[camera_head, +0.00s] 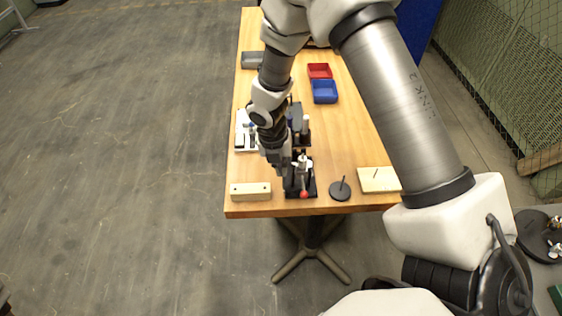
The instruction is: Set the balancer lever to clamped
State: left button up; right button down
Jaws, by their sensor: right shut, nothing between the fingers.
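A small black fixture (313,186) stands near the front edge of the wooden table. A lever with a red knob (304,194) belongs to it, and the knob points toward the front edge. I take this for the balancer lever; its clamped or free setting is too small to tell. My right gripper (283,173) is shut and empty. It points down just left of the fixture, close to it; whether it touches is unclear. My right arm hides part of the table behind it. My left gripper is not in view.
The wooden table (345,140) also holds a wooden block (250,191), a black disc with a pin (340,191) and a pale board with a pin (378,180). Red (319,71), blue (324,92) and grey (252,60) bins stand farther back. A white-and-black device (240,141) sits left.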

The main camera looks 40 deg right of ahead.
jog(key=g+p, duration=0.1)
jog(key=p, duration=0.2)
jog(key=w+y+p, duration=0.1)
jog(key=p, duration=0.3)
jog(key=shift+w+d+r+g, duration=0.15)
jog(key=shift+d+g, duration=0.25)
jog(key=shift+w+d+f+p, duration=0.15)
jog(key=shift+w+f+p, duration=0.1)
jog(key=shift+p, duration=0.25)
jog(key=shift+w+d+f, duration=0.15)
jog(key=shift+w+f, duration=0.05)
jog(key=shift+f, duration=0.2)
jog(key=shift+w+d+f+b, duration=0.3)
jog(key=shift+w+f+b, duration=0.2)
jog(key=shift+b, duration=0.45)
jog(key=shift+w+d+f+b, duration=0.25)
jog(key=shift+w+f+b, duration=0.15)
jog(key=shift+w+b, duration=0.15)
jog(key=shift+r, duration=0.1)
jog(key=shift+s+a+r, duration=0.1)
jog(key=shift+s, duration=0.1)
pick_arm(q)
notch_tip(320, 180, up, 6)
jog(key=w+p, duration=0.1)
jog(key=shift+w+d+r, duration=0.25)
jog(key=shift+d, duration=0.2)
pick_arm(e)
jog(key=shift+s+a, duration=0.3)
jog(key=shift+s, duration=0.25)
